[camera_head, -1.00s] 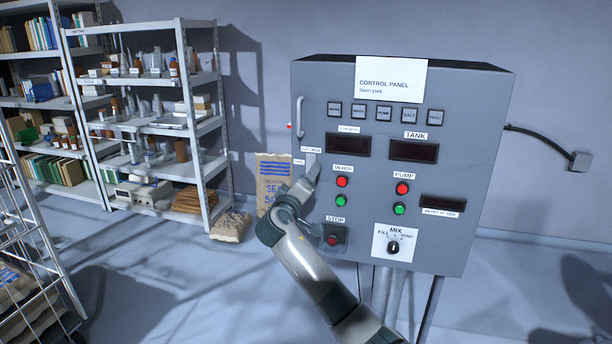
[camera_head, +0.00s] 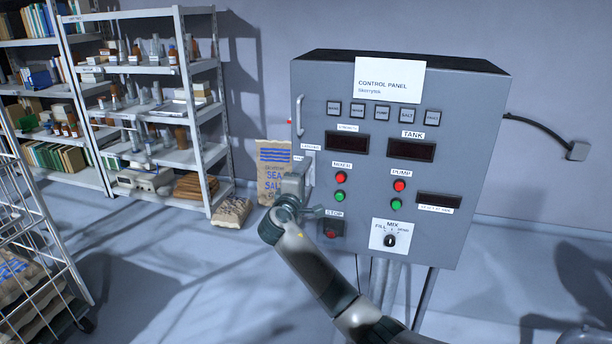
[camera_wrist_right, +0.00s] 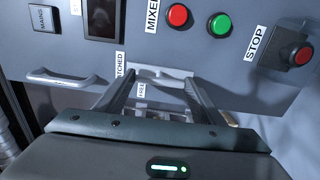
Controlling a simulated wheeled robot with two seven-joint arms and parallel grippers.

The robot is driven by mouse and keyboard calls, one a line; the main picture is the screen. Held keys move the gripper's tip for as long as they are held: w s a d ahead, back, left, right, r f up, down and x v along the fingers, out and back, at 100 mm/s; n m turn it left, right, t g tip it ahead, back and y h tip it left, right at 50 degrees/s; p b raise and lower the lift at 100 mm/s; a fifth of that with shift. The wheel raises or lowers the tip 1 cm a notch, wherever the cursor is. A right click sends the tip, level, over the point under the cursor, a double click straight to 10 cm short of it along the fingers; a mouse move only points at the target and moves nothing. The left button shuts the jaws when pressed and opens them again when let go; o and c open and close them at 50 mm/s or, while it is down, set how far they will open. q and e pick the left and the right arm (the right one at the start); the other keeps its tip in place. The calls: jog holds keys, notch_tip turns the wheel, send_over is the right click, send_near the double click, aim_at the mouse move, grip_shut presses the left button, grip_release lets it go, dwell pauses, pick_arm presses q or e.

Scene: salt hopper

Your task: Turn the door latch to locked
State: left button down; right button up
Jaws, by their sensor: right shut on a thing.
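The grey control panel cabinet (camera_head: 460,110) stands right of centre in the head view. Its door latch (camera_wrist_right: 160,72) is a pale lever between my right gripper's fingers in the wrist view, by the labels LATCHED (camera_wrist_right: 120,68) and FREE (camera_wrist_right: 140,91). My right gripper (camera_wrist_right: 160,92) is shut on the latch; in the head view the gripper (camera_head: 302,176) is at the panel's left edge and mostly hides the latch. I cannot tell the latch's exact angle. My left gripper is not in view.
The door handle (camera_head: 300,117) is above the latch. The red STOP button (camera_head: 331,232), mixer buttons (camera_head: 341,178) and MIX knob (camera_head: 390,240) are close to my right arm. Shelves (camera_head: 180,110) and a salt sack (camera_head: 273,172) are at left.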

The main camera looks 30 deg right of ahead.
jog(key=o, duration=1.1)
jog(key=shift+c, duration=0.2)
jog(key=shift+s+a, duration=0.1)
jog(key=shift+a, duration=0.05)
jog(key=b+v, duration=0.5)
jog(key=v, duration=1.2)
jog(key=shift+b, duration=0.3)
